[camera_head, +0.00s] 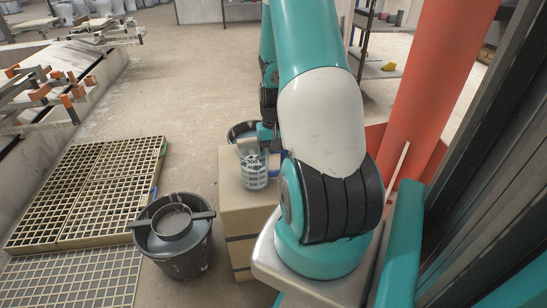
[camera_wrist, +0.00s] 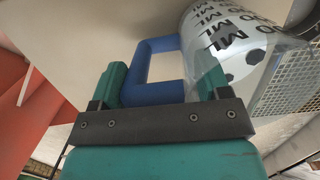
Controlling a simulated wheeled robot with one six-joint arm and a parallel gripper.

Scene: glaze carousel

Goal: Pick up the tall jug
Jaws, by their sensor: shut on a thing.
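The tall jug (camera_head: 254,173) is clear, with dark printed marks on its side. In the head view it is upright at the top of a cardboard box (camera_head: 236,200); I cannot tell whether its base touches the box. In the wrist view the jug (camera_wrist: 240,50) fills the upper right, with "ML" lettering, and its blue handle (camera_wrist: 154,45) reaches between my fingers. My gripper (camera_wrist: 160,84) is shut on this handle. In the head view my gripper (camera_head: 266,140) is beside the jug's top, partly hidden by my arm.
A dark bucket (camera_head: 190,262) with a grey vessel and a bar across it stands left of the box. Another dark bucket (camera_head: 238,130) is behind the jug. Yellow-edged floor grates (camera_head: 95,190) lie at left. Open floor (camera_head: 185,90) lies behind.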

